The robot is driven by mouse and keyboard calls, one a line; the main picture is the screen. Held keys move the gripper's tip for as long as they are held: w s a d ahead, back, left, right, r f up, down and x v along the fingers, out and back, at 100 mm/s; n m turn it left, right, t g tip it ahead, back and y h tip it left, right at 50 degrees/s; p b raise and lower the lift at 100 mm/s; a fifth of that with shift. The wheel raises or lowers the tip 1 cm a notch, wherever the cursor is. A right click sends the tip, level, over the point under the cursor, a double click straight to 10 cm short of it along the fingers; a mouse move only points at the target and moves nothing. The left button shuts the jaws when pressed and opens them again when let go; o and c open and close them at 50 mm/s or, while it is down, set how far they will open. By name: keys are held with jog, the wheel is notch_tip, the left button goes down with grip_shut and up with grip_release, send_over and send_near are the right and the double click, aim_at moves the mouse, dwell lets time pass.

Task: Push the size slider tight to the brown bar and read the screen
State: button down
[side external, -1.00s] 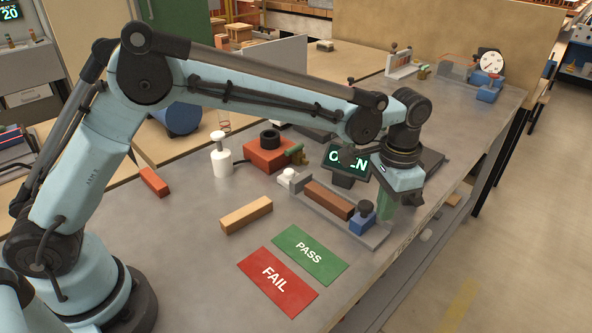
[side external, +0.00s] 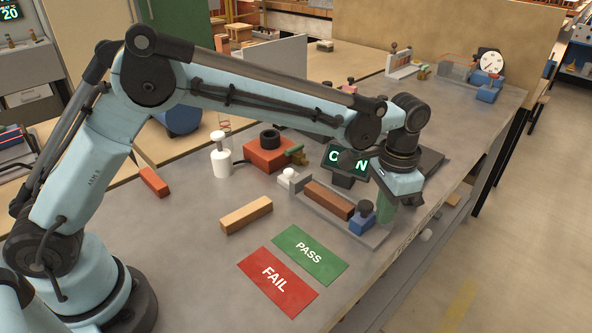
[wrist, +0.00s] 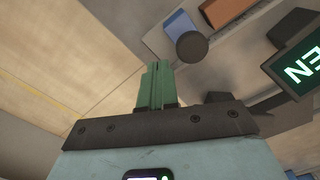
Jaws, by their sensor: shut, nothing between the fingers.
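The size slider, a blue block with a dark round knob (side external: 362,217), sits at the near right end of the grey fixture (side external: 375,240). The brown bar (side external: 328,200) lies in the fixture to its left. The wrist view shows the blue slider (wrist: 178,24) apart from the brown bar (wrist: 228,10), with a gap between. The screen (side external: 335,157) stands behind the fixture, partly covered by my wrist; "O" and "N" show there and "EN" in the wrist view (wrist: 300,68). My gripper (side external: 386,218) has green fingers (wrist: 154,68), shut and empty, beside the slider's outer side; contact is unclear.
A white knob (side external: 288,177) is at the fixture's other end. A tan bar (side external: 246,216), green PASS card (side external: 309,255) and red FAIL card (side external: 277,282) lie in front. A red block (side external: 267,155) and white plunger (side external: 221,160) stand behind. The table edge is close to the gripper.

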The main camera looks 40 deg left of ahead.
aim_at(368, 205)
jog(key=shift+f, duration=1.3)
jog(key=shift+a, duration=1.9)
dwell(0.7)
jog(key=shift+d, duration=0.15)
jog(key=shift+d+r, duration=0.1)
jog(key=shift+d, duration=0.85)
jog(key=shift+r, duration=2.95)
jog(key=shift+a, duration=0.1)
